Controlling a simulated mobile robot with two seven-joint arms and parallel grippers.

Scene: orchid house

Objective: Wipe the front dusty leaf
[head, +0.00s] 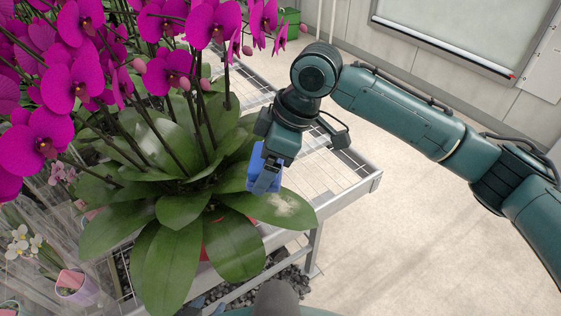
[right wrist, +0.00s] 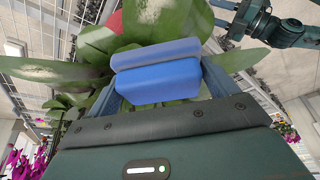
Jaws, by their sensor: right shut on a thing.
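The front dusty leaf (head: 285,207) points right from the orchid's base in the head view, with a pale dust patch near its tip. My right gripper (head: 264,180) is shut on a blue sponge (head: 256,166), just above and left of the patch. I cannot tell whether the sponge touches the leaf. The sponge (right wrist: 158,82) also shows between the fingers in the right wrist view, hiding part of the plant behind it. My left gripper (head: 195,305) shows only in part at the bottom of the head view; its jaws are unclear.
The orchid stands in a red pot (head: 220,240) on a wire-mesh bench (head: 345,190). Another leaf (head: 150,145) also has a pale patch. Magenta blooms (head: 75,85) hang on tall stems at upper left. The floor right of the bench is clear.

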